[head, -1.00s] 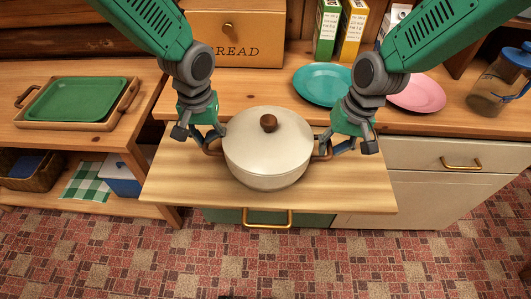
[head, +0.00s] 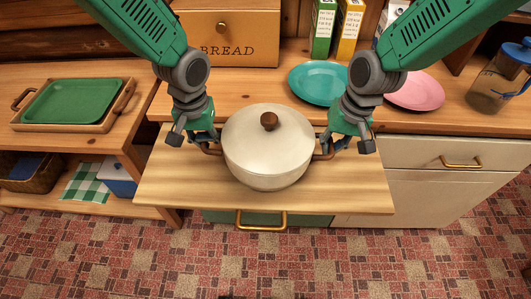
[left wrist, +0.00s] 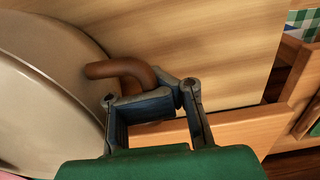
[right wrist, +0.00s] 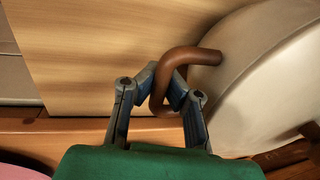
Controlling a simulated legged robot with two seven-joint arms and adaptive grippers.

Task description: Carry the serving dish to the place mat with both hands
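The serving dish (head: 265,160) is a round cream pot with a lid, a brown knob and two brown side handles. In the head view it is upright over the pull-out wooden board (head: 170,185); I cannot tell whether it touches the board. My left gripper (head: 207,143) is closed around the left handle, which shows in the left wrist view (left wrist: 118,69). My right gripper (head: 332,145) is closed around the right handle, which shows in the right wrist view (right wrist: 180,57). A green-and-white checked cloth (head: 87,185) lies on the low left shelf; I cannot tell if it is the place mat.
Behind the dish are a bread box (head: 225,40), a teal plate (head: 318,83) and a pink plate (head: 415,92). A green tray (head: 75,101) lies in a wooden tray on the left counter. A blue-lidded jar (head: 497,80) stands at far right. The floor in front is clear.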

